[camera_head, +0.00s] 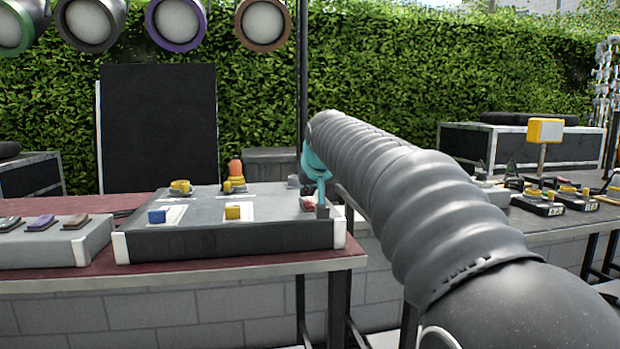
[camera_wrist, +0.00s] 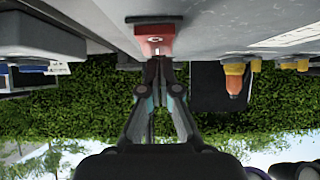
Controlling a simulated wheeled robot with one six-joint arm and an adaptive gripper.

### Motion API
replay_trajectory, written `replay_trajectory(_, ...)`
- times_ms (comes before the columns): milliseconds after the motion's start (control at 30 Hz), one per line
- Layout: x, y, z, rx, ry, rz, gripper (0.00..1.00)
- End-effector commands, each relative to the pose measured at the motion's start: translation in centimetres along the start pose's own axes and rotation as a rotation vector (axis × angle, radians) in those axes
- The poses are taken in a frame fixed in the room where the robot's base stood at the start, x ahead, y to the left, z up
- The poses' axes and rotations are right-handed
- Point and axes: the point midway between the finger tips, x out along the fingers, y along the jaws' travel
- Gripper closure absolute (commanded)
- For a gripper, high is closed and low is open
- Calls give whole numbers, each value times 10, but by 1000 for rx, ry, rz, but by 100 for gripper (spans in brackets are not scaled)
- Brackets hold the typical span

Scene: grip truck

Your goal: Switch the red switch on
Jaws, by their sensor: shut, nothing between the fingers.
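The red switch (camera_head: 308,204) is at the right end of the grey console (camera_head: 190,240), partly hidden by my gripper (camera_head: 322,208). In the wrist view, which is upside down, the red switch (camera_wrist: 155,37) sits on a dark base on the console's surface (camera_wrist: 215,25). My gripper (camera_wrist: 157,68) is shut and empty, with its fingertips together right at the red switch. I cannot tell whether they touch it. My arm covers the area to the right of the switch in the head view.
The console also carries a blue switch (camera_head: 157,217), a yellow switch (camera_head: 233,212) and an orange-topped part (camera_head: 235,168). A smaller grey box (camera_head: 50,250) with several switches stands at left. Another table (camera_head: 560,228) with yellow-marked devices is at right.

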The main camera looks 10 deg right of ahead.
Motion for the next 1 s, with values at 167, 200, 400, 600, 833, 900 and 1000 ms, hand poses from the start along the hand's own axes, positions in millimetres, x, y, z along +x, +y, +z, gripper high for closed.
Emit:
replay_trajectory(167,3,0,3,0,0,0,100)
replay_trajectory(200,3,0,3,0,0,0,100)
replay_trajectory(400,3,0,3,0,0,0,100)
replay_trajectory(600,10,0,7,0,0,0,100)
replay_trajectory(833,10,0,8,0,-2,0,100)
replay_trajectory(900,8,0,9,0,-2,0,100)
replay_trajectory(1000,5,0,12,0,-2,0,100)
